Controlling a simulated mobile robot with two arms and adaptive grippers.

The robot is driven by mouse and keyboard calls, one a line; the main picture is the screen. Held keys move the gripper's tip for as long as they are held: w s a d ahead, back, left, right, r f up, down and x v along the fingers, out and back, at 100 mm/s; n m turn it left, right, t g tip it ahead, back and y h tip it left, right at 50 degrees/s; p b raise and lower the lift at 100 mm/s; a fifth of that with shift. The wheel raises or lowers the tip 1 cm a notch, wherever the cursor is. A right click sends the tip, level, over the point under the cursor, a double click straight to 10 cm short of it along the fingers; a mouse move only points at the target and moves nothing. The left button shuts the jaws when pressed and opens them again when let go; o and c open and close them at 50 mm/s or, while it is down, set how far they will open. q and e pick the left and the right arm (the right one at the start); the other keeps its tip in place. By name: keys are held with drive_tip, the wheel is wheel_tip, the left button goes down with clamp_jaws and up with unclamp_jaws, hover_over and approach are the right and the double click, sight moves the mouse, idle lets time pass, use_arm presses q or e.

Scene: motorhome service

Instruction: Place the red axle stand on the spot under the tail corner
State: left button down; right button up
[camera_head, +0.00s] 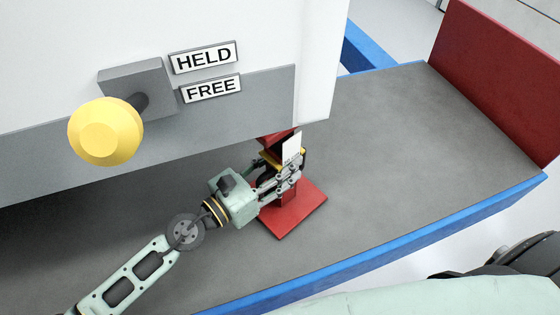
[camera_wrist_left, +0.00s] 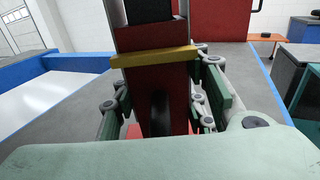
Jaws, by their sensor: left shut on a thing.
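The red axle stand (camera_head: 293,215) stands upright on the grey platform, close under the tail corner (camera_head: 312,110) of the white and grey body. Its square base is in plain view, and the body hides part of its top. My left gripper (camera_head: 283,177) is shut on the stand's column, just above the base. In the left wrist view the red column (camera_wrist_left: 157,100) with a yellow band (camera_wrist_left: 153,57) stands between the two fingers. A small white tag (camera_head: 292,147) shows at the column. I cannot tell whether the base touches the platform, and no marked spot shows. My right gripper is not in view.
A yellow knob (camera_head: 105,131) sticks out from the body beside the HELD and FREE labels (camera_head: 207,71). The grey platform (camera_head: 400,130) has a blue edge (camera_head: 420,230) and a red end wall (camera_head: 495,75). Its right part is clear.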

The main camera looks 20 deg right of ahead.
use_arm(q)
drive_tip(key=shift+r, duration=0.15)
drive_tip(key=c, duration=1)
unclamp_jaws()
drive_tip(key=shift+s+f, duration=0.1)
drive_tip(key=shift+f, duration=0.25)
drive_tip(key=shift+c, duration=0.2)
